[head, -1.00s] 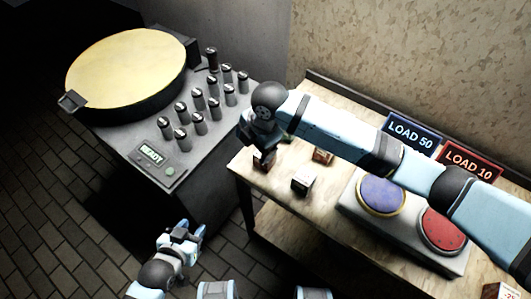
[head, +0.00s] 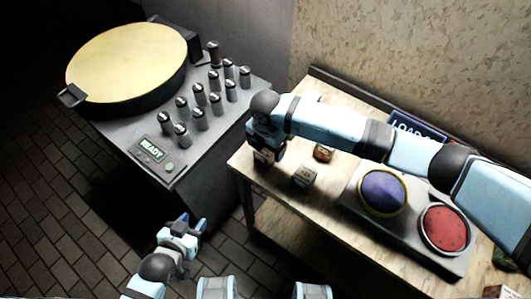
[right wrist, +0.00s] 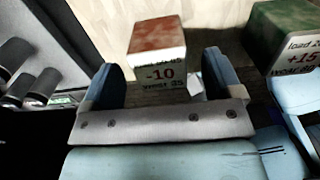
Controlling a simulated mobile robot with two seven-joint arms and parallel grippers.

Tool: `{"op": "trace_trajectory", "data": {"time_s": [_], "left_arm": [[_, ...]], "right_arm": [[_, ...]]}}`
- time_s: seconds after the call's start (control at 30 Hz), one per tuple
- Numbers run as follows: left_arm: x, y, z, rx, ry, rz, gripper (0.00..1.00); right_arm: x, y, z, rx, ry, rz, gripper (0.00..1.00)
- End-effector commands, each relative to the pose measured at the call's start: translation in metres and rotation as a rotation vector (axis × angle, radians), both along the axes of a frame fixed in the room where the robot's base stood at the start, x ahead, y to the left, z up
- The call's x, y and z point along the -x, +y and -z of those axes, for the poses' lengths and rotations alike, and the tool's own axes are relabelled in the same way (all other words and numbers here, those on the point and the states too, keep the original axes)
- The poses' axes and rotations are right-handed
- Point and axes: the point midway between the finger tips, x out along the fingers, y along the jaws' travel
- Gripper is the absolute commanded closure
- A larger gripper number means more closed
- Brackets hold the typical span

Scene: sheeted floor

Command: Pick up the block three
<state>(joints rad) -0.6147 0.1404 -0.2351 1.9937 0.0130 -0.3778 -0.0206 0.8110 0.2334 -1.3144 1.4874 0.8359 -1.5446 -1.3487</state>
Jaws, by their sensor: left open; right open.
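My right gripper (head: 268,148) is open at the table's left end, low over a small block (head: 264,157) that it partly hides. In the right wrist view, a block with a reddish top and "-10" on its white side (right wrist: 158,75) shows between the two open fingers of this gripper (right wrist: 163,80). A green-topped block marked "+15" (right wrist: 291,45) is to its right. I cannot tell which one is block three. My left gripper (head: 190,229) is open and empty over the floor.
The wooden table (head: 290,215) carries a panel with a blue button (head: 382,191) and a red button (head: 445,229). A grey console (head: 115,135) with several knobs and a "READY" display stands left of it. A blue sign (head: 413,127) is partly hidden by my right arm.

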Motion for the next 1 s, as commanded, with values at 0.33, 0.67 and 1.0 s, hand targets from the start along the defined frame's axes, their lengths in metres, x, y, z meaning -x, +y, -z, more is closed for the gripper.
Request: {"op": "trace_trajectory", "data": {"time_s": [0.33, 0.67, 1.0], "left_arm": [[0.000, 0.000, -0.005, 0.000, 0.000, 0.000, 0.57], [0.000, 0.000, -0.005, 0.000, 0.000, 0.000, 0.57], [0.000, 0.000, -0.005, 0.000, 0.000, -0.001, 0.57]], "right_arm": [[0.003, 0.002, 0.043, 0.000, 0.001, 0.001, 0.15], [0.003, 0.002, 0.045, 0.000, 0.000, 0.001, 0.38], [0.002, 0.002, 0.044, 0.000, -0.001, 0.001, 0.83]]}}
